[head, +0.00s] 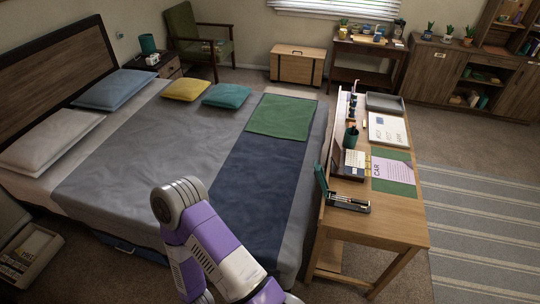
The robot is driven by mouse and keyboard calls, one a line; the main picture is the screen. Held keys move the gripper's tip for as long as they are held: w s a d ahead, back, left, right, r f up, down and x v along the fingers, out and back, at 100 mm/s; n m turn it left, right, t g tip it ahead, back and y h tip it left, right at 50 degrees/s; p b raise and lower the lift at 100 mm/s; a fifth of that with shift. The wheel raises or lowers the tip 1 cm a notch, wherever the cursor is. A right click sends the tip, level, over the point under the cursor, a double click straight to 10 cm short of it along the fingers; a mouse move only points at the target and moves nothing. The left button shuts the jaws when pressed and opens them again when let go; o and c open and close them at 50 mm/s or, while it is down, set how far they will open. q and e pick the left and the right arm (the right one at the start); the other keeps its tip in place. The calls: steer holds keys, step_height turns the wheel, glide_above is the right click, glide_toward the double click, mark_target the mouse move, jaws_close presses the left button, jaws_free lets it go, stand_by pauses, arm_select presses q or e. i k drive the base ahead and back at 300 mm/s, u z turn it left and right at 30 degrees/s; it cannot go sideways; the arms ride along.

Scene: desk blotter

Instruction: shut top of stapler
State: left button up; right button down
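The stapler (347,203) lies near the front left corner of the wooden desk (400,225) in the head view. Its dark base with a silver strip lies flat on the desktop. Its green top (321,180) stands steeply raised from the left end of the base, so the stapler is open. A purple and white arm of mine shows at the bottom, over the bed and left of the desk, apart from the stapler. Neither gripper is in view.
The bed (140,165) stands close left of the desk. Striped rug (480,225) and open floor lie right.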

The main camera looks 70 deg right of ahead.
mark_target(319, 174)
steer(key=z, duration=0.7)
steer(key=i, duration=1)
steer(key=z, duration=1.25)
steer(key=i, duration=0.15)
steer(key=z, duration=0.15)
